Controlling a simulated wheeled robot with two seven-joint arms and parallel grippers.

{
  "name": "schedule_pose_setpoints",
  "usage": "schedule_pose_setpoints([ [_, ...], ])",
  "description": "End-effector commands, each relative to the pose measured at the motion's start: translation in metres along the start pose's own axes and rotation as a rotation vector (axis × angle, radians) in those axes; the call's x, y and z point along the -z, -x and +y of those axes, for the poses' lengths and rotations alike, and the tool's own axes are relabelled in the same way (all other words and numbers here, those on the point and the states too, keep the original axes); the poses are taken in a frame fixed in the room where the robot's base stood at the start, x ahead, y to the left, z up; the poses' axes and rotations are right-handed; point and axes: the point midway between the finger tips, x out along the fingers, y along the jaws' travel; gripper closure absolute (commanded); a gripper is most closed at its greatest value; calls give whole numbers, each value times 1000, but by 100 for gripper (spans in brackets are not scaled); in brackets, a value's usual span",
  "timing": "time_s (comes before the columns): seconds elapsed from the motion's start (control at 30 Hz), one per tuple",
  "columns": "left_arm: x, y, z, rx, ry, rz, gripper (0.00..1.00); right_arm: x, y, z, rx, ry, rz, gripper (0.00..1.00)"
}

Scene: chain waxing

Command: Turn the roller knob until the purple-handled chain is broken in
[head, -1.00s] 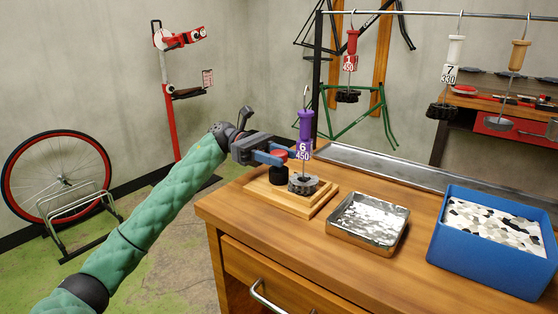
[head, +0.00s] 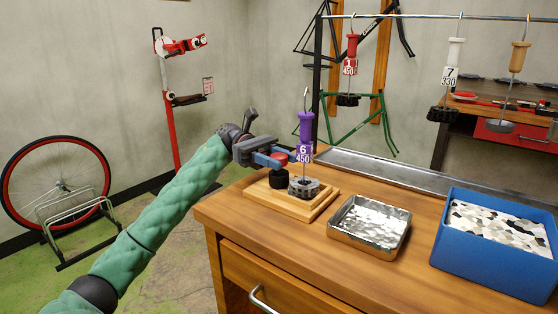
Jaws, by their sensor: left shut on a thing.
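The purple-handled chain hanger (head: 305,128) stands upright on the wooden roller base (head: 310,212), with a tag reading 6 and 450. Its dark coiled chain (head: 303,187) rests on the base. The roller knob, with a red top (head: 278,159) over a black body (head: 279,175), is just left of the chain. My left gripper (head: 274,160) reaches in from the left and is shut on the knob, its blue fingers at the red top. The far finger is partly hidden. My right gripper is not in view.
Hangers with red (head: 352,47), white (head: 455,52) and tan (head: 518,55) handles hang from the rail (head: 430,14). The bench front (head: 270,262) is clear.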

Motion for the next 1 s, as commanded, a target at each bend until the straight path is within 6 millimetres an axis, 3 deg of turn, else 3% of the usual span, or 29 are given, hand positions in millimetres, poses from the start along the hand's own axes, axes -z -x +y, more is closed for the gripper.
schedule_pose_setpoints([
  [0.23,-2,1,0,-3,-2,-2,85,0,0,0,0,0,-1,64],
  [0.27,-2,1,0,-3,-2,-2,58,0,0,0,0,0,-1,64],
  [0.37,-2,1,0,-3,-1,-1,42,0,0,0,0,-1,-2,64],
  [0.73,-1,6,0,-2,-1,-1,42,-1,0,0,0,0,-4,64],
  [1.0,-1,45,0,-4,0,-2,42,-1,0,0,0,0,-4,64],
])
